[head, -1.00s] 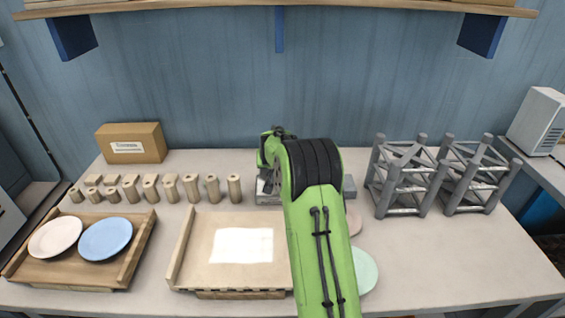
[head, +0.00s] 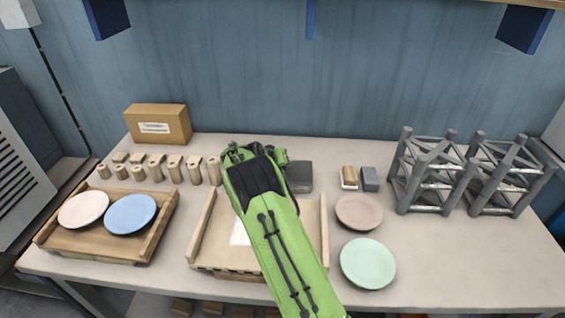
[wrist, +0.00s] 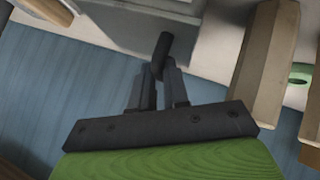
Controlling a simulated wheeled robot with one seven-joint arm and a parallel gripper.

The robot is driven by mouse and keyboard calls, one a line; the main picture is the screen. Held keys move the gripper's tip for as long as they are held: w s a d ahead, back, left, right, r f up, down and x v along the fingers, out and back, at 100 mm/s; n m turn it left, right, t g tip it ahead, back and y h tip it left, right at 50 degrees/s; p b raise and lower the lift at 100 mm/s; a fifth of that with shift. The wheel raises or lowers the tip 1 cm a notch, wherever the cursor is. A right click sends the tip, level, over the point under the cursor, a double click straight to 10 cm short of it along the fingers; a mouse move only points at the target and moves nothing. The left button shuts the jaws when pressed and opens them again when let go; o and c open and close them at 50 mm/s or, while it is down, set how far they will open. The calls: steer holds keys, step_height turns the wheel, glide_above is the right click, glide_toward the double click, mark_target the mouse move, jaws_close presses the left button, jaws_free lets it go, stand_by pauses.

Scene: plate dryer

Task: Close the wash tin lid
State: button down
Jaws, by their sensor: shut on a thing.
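The wash tin (head: 299,171) is a grey box at the back middle of the table in the head view. My green arm covers its left part, and I cannot tell from this view how far its lid is open. In the wrist view my gripper (wrist: 161,70) is shut on a dark rounded handle (wrist: 163,50). The handle stands out beside a pale grey surface (wrist: 125,38), which looks like part of the tin. The gripper's fingertips are hidden behind my arm in the head view.
A row of wooden pegs (head: 174,168) stands left of my arm; a wooden block (wrist: 268,65) is close right of the gripper. Nearby are a wooden tray (head: 201,236), a pink plate (head: 359,211), a green plate (head: 367,263) and grey racks (head: 427,175). The right front is clear.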

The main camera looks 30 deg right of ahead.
steer(key=shift+s+f, duration=0.2)
steer(key=shift+f, duration=0.25)
steer(key=c, duration=1.4)
jaws_free()
steer(key=shift+w+r, duration=0.1)
steer(key=shift+r, duration=0.05)
steer(key=shift+a+r, duration=0.25)
steer(key=shift+a, duration=0.05)
steer(key=p+v, duration=0.2)
steer(key=v, duration=1.3)
